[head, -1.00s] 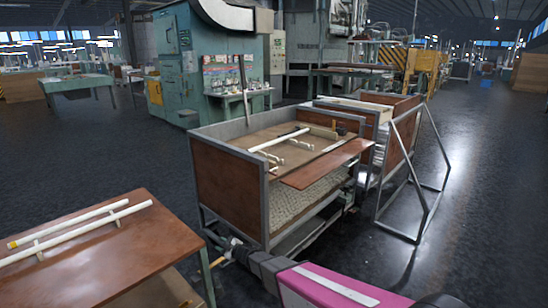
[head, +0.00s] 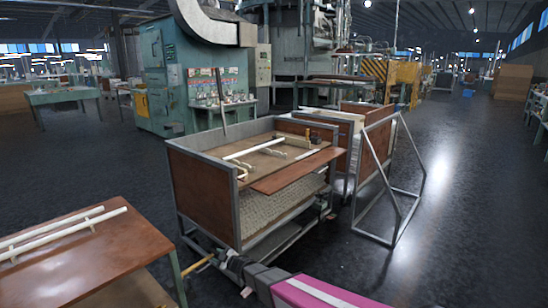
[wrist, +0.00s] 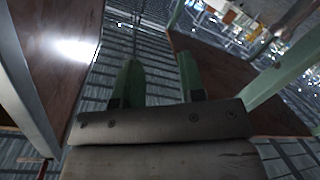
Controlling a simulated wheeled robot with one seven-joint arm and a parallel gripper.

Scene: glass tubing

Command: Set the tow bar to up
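The cart (head: 203,193) has brown panels and a grey metal frame, and stands in the middle of the head view. I cannot tell for certain which part is its tow bar. A dark, nearly upright bar (head: 219,100) shows behind its far side. A short yellow-brown bar (head: 199,264) shows low by its near corner, close to the end of my arm. My gripper (wrist: 158,80) has two green fingers, apart, with only floor visible between them. The cart's panel and grey frame post (wrist: 28,90) are left of it in the wrist view.
A brown-topped table (head: 75,255) with white tubes stands at the near left; its green leg (wrist: 285,85) is right of my gripper. A grey triangular frame (head: 398,185) stands right of the cart. Dark floor (head: 455,210) is open at the right.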

